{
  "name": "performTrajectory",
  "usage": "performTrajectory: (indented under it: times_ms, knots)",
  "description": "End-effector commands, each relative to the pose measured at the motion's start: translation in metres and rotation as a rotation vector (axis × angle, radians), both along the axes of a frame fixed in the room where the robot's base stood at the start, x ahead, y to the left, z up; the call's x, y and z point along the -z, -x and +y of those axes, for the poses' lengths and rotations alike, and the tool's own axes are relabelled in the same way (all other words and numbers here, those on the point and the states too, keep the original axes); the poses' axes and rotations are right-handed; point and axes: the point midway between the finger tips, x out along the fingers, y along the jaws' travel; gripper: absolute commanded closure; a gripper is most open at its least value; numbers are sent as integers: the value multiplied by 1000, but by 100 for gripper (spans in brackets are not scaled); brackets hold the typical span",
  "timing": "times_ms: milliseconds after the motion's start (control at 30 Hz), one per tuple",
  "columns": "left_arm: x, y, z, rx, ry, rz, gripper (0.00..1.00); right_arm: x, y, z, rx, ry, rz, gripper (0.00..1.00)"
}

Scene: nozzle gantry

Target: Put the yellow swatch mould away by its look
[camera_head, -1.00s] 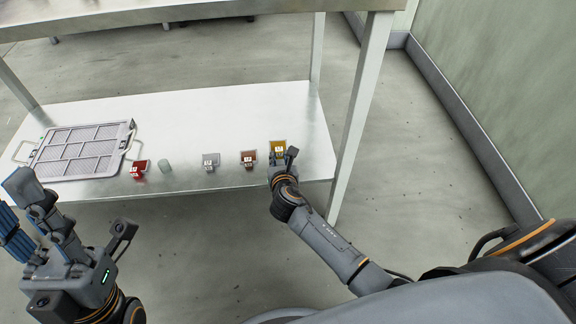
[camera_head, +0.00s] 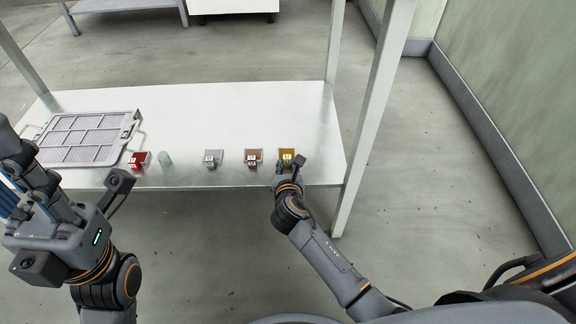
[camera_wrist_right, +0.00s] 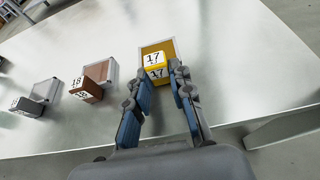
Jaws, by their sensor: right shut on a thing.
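The yellow swatch mould (camera_head: 288,154) stands at the right end of a row on the white shelf. In the right wrist view it is a yellow block (camera_wrist_right: 157,58) with the number 17 on white labels on two faces. My right gripper (camera_wrist_right: 160,78) has a finger on each side of its near end and is shut on it. In the head view this gripper (camera_head: 289,176) is small and its fingertips are partly hidden. My left gripper (camera_head: 35,185) hangs at the left, in front of the shelf, apart from the moulds; its finger opening is unclear.
A grey compartmented tray (camera_head: 128,124) lies at the left. A table leg (camera_head: 372,120) rises right of the yellow mould.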

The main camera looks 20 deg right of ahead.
Motion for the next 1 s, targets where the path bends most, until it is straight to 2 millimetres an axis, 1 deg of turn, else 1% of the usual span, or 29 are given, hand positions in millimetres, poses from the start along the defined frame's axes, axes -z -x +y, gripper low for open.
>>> performTrajectory:
  times_ms: [33,67,100,133,167,400,500,567,700,867,1000]
  knots:
    - [0,0,0,0,0,0,68,2,0,0,-1,2,1,100]
    - [0,0,0,0,0,0,68,2,0,0,0,1,0,72]
    - [0,0,0,0,0,0,68,1,0,0,0,1,0,64]
    - [0,0,0,0,0,0,68,1,0,0,0,1,0,58]
    - [0,0,0,0,0,0,68,1,0,0,0,1,0,55]
    - [0,0,0,0,0,-1,68,1,0,0,0,0,0,55]
    - [-1,0,0,1,0,-1,68,-2,0,0,0,-1,-1,55]
    - [-6,0,0,0,1,-5,68,-4,5,1,0,0,2,55]
    - [3,1,1,2,2,57,68,-16,26,7,0,0,3,55]
    - [9,5,3,6,7,109,68,-30,58,16,-1,-1,3,55]
    - [10,9,4,7,11,133,68,-40,83,23,-1,0,3,55]
